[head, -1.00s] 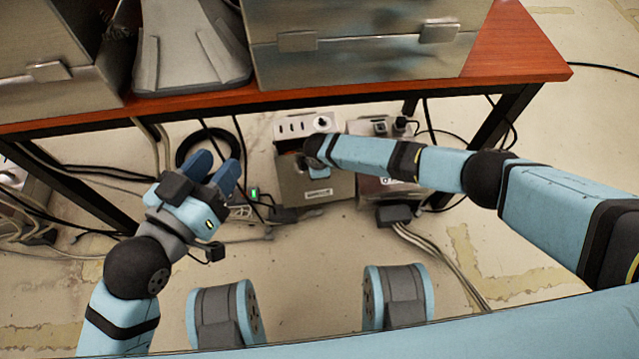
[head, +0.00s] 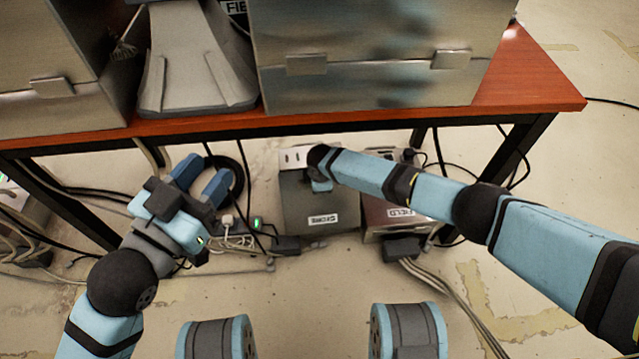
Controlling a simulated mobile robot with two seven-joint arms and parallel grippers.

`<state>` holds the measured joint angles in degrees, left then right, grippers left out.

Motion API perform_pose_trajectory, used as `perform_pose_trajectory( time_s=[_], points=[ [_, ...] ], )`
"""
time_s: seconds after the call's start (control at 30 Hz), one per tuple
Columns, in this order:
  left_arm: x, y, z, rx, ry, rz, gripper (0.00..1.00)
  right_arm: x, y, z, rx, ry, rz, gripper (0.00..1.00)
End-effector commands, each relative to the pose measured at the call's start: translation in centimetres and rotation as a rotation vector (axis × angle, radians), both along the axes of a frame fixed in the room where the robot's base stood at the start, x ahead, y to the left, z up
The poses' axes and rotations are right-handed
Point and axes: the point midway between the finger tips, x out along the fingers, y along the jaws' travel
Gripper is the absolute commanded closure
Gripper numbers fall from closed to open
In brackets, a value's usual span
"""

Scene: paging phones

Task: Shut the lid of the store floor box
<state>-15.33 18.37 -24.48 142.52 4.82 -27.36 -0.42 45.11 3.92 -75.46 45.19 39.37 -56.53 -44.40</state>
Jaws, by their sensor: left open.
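The store floor box (head: 298,215) stands on the floor under the table, with its STORE label near the front. Its grey upper face looks flat and unbroken, with no dark opening showing, so the lid appears down. Part of its rear edge is hidden by my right arm. My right gripper (head: 321,184) points down at the rear part of the grey face and seems to touch or nearly touch it; its jaws are mostly hidden. My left gripper (head: 203,178) is open and empty, left of the box and apart from it.
A FIELD box (head: 405,213) stands just right of the store box, partly under my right arm. A white socket panel (head: 294,157) shows behind the store box. The red-brown table (head: 525,75) overhangs the back. Cables lie on the floor around both boxes.

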Motion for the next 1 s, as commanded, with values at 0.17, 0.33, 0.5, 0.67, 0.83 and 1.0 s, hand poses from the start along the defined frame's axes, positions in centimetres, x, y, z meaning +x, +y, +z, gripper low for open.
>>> perform_pose_trajectory(
  time_s=[0.17,0.33,0.5,0.67,0.83,1.0],
  points=[
    [0.5,0.9,-1.5,0.046,0.037,0.037,1.00,0.1,0.0,0.1,0.000,-0.002,0.000,1.00],
    [2.1,4.1,-5.7,0.197,0.137,0.160,1.00,0.1,0.0,0.1,0.000,-0.002,0.000,1.00],
    [3.5,8.8,-9.8,0.352,0.231,0.329,1.00,0.1,0.0,0.1,0.000,-0.001,0.000,1.00],
    [5.8,12.3,-14.1,0.494,0.319,0.459,1.00,0.1,0.0,0.1,0.000,-0.001,0.000,1.00],
    [8.7,11.0,-17.9,0.578,0.389,0.410,1.00,0.1,0.0,0.1,0.000,-0.001,0.000,1.00],
    [11.8,8.2,-21.7,0.660,0.454,0.303,1.00,0.1,0.0,0.1,0.000,-0.001,0.000,1.00]
  ],
)
